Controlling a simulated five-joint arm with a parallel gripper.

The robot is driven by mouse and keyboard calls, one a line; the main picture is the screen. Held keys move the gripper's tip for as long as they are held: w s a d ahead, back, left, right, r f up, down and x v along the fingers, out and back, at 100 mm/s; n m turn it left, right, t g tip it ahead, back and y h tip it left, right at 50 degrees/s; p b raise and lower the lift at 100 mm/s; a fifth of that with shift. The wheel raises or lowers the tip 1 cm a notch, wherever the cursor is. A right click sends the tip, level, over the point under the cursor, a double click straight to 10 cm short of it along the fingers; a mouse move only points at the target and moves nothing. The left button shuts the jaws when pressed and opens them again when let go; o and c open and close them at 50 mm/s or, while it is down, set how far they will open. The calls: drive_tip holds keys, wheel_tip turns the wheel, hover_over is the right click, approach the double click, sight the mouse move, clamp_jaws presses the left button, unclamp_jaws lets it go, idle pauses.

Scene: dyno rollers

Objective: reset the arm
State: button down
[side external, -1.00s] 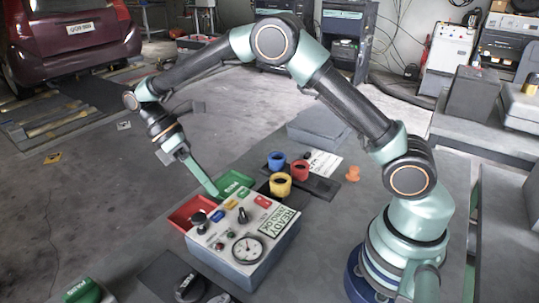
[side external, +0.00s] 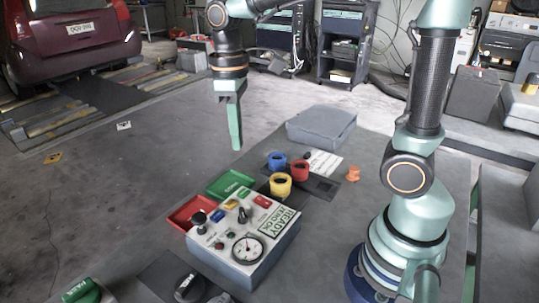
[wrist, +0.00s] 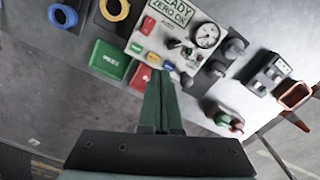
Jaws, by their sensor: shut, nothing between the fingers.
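My gripper (side external: 236,148) hangs above the far left edge of the table in the side view, pointing down, with its green fingers together and nothing between them. In the wrist view my gripper (wrist: 161,80) shows as two closed fingers in front of the control box. The control box (side external: 262,254) stands on the table with a gauge, knobs, coloured buttons and a "READY ZERO OK" label. It also shows in the wrist view (wrist: 176,28). My gripper is apart from the box, beyond it in the side view.
A green tray (side external: 232,185) and a red tray (side external: 186,214) lie beside the box. Blue (side external: 277,161), red (side external: 300,171) and yellow (side external: 280,184) rings stand on a dark holder. A grey case (side external: 321,124) and an orange piece (side external: 353,174) are on the table (side external: 385,225). A car is behind.

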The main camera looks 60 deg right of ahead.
drive_tip(key=s+d+r+m+t, duration=0.1)
drive_tip(key=s+d+m+t, duration=0.2)
drive_tip(key=s+m+t, duration=0.2)
drive_tip(key=shift+s+d+r+t, duration=0.25)
drive_tip(key=shift+d+t, duration=0.15)
drive_tip(key=shift+t, duration=0.1)
idle(0.7)
